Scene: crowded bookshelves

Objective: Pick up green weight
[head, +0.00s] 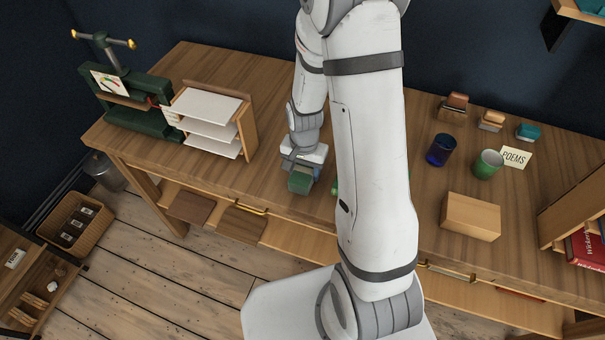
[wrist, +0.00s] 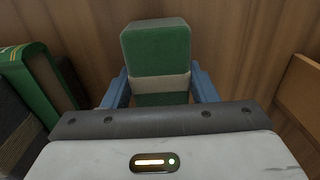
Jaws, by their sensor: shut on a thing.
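The green weight (head: 300,180) is a small green block at the left of my arm, over the front part of the wooden table (head: 262,150). In the wrist view the green weight (wrist: 158,50) has a pale band around its lower part. My gripper (wrist: 160,92) is shut on it, with a blue finger on each side. In the head view my gripper (head: 302,165) points down at the table. I cannot tell whether the weight touches the table top or is just above it.
A white-shelved paper rack (head: 245,125) and a green press (head: 140,118) stand to the left. My arm hides the table's middle, with a bit of another green thing (head: 334,188) beside it. Blue (head: 440,150) and green cups (head: 488,164) and a wooden box (head: 470,217) stand right.

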